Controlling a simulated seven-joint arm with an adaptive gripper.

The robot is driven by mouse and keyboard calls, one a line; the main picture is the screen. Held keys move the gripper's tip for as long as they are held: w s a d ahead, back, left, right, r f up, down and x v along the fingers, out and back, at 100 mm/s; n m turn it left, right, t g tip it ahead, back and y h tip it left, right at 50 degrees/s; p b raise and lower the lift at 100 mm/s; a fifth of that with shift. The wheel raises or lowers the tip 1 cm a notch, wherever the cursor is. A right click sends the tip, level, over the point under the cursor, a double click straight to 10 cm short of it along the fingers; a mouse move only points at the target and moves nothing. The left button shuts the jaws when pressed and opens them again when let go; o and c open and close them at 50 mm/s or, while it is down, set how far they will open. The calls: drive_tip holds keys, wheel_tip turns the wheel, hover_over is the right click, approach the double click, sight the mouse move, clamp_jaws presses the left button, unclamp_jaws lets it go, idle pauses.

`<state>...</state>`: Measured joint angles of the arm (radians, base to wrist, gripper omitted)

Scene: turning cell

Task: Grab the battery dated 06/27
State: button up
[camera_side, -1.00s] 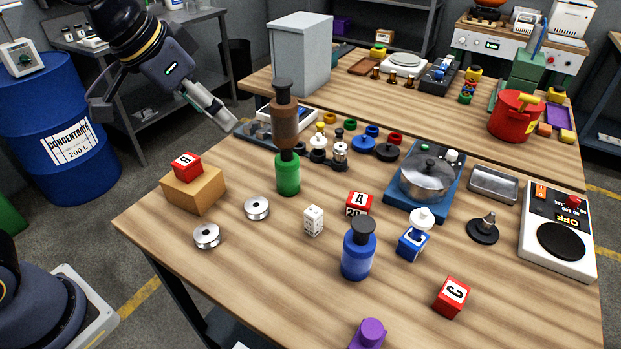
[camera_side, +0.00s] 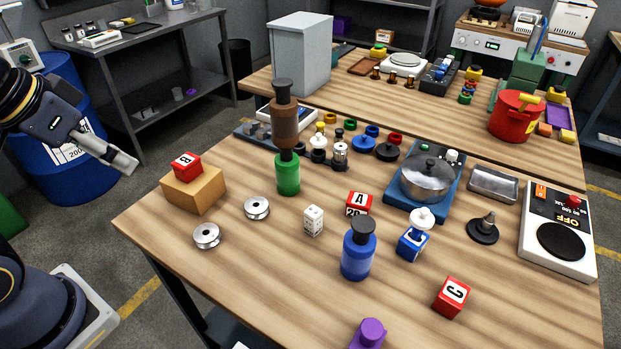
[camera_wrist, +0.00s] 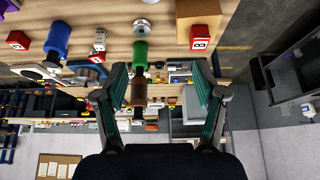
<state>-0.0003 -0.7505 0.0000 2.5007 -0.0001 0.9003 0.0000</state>
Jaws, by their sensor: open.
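I cannot read a date of 06/27 on anything, and I cannot tell which thing is the battery. Several small dark upright cylinders (camera_side: 80,33) stand on the grey bench at the back left, too small to identify. A small white block (camera_side: 313,221) with dark marks stands mid-table; its marks are not legible. My gripper (camera_side: 128,164) is left of the wooden table, off its edge and apart from everything. In the wrist view my gripper (camera_wrist: 160,70) has its two teal-padded fingers wide apart with nothing held between them.
The wooden table (camera_side: 165,247) holds a blue bottle (camera_side: 357,255), a green-based brown stack (camera_side: 287,172), red lettered cubes (camera_side: 451,297), a cardboard box (camera_side: 194,192) under a red cube, and silver spools (camera_side: 207,235). A blue drum (camera_side: 80,180) stands behind my arm. The table's front left is clear.

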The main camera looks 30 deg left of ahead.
drive_tip(key=shift+c, duration=0.2)
idle(0.3)
drive_tip(key=shift+c, duration=0.7)
